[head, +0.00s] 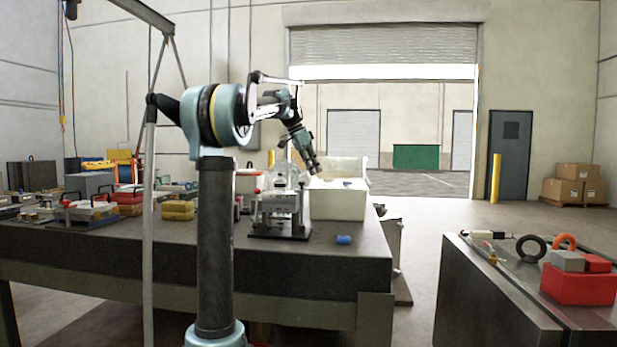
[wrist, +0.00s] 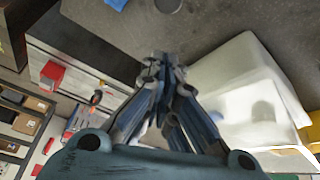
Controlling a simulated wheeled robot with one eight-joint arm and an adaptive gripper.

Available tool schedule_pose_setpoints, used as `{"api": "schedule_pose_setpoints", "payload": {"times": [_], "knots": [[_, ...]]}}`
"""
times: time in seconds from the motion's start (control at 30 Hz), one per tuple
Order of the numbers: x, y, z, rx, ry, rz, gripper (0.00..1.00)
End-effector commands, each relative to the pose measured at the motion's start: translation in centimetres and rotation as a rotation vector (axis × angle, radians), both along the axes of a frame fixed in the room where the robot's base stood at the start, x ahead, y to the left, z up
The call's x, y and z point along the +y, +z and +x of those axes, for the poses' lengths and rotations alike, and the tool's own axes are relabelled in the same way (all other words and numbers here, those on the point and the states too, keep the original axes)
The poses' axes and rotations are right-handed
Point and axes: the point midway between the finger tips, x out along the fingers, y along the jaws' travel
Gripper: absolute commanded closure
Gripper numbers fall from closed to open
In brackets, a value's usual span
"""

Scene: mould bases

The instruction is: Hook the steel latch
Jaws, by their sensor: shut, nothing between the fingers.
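A metal fixture (head: 281,208) on a dark base plate stands on the grey table, just left of the white bin. It has several bright upright parts, but I cannot single out the steel latch among them. My gripper (head: 312,167) is above the table, angled downward near the bin's upper left corner and right of the fixture's top. In the wrist view my gripper (wrist: 164,62) has its fingers together with nothing held. The fixture is not clearly visible there.
The open white bin (head: 338,204) is close beside my gripper and fills the right of the wrist view (wrist: 225,95). A small blue piece (head: 343,239) lies in front of it. Several mould parts crowd the table's left. A separate dark cabinet (head: 490,300) carries a red block (head: 578,285).

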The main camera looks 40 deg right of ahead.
Motion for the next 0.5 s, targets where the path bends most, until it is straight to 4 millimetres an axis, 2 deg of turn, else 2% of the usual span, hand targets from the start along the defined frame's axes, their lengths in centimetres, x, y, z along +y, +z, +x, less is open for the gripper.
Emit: {"api": "schedule_pose_setpoints", "payload": {"times": [0.2, 0.5], "knots": [[2.2, 3.7, 1.2, 0.001, 0.004, 0.0, 1.0], [3.7, 6.6, 2.0, 0.001, 0.005, -0.001, 1.0]]}}
